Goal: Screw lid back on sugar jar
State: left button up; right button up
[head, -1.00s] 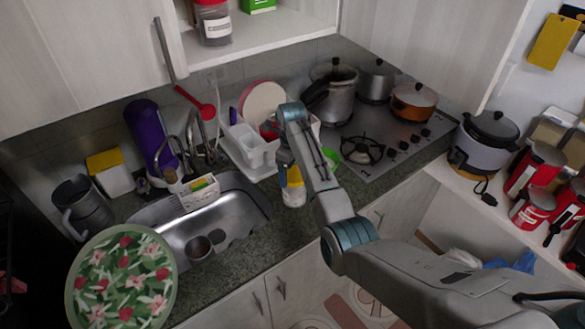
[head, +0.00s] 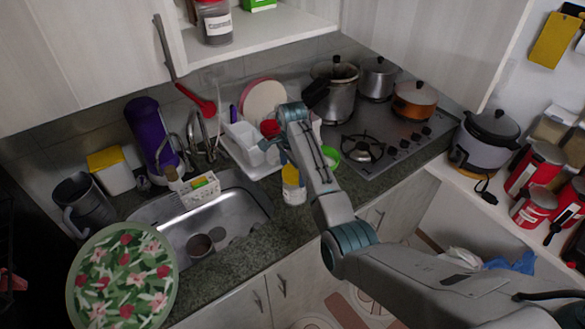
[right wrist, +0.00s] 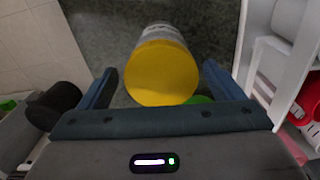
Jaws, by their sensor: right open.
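The sugar jar (head: 293,192) stands on the dark counter between the sink and the stove, with its yellow lid (head: 291,174) at its top. In the right wrist view the round yellow lid (right wrist: 162,74) fills the middle, and part of a label shows on the pale jar (right wrist: 166,32) behind it. My right gripper (head: 287,161) is over the jar, open, with one finger on each side of the lid in the right wrist view (right wrist: 160,80). Visible gaps separate the fingers from the lid. Whether the lid is fully seated cannot be told. My left gripper is not in view.
A white dish rack (head: 250,150) stands close behind the jar. A green bowl (head: 331,157) is to its right, before the stove (head: 385,145) with pots. The sink (head: 228,215) lies to the left. Bare counter (head: 262,240) runs along the front.

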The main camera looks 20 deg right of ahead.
jog(key=n, duration=0.5)
jog(key=shift+s+d, duration=0.15)
jog(key=shift+s, duration=0.05)
jog(key=n, duration=0.4)
jog(key=shift+s+d+n, duration=0.1)
jog(key=shift+n, duration=0.2)
jog(key=c, duration=1)
jog(key=m, duration=0.5)
jog(key=shift+w, duration=0.2)
jog(key=m, duration=0.5)
jog(key=shift+a, duration=0.2)
